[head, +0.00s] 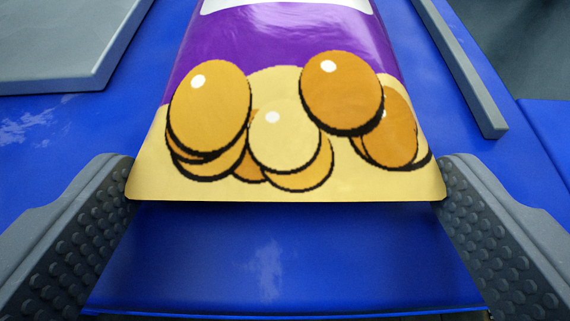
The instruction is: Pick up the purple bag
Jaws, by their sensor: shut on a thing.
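The purple bag (275,45) fills the upper middle of the head view. Its lower part is cream-yellow with several orange and yellow round shapes printed on it, and part of a white patch shows at the top edge. My gripper (286,190) has one grey, studded finger at each side of the bag's near end. The fingers are shut on the bag, touching its left and right lower corners. The far end of the bag is cut off by the top of the picture.
A blue surface (270,255) lies below and around the bag. A grey flat panel (60,40) is at the upper left. A grey bar (462,70) runs along the upper right, with a dark area (535,45) beyond it.

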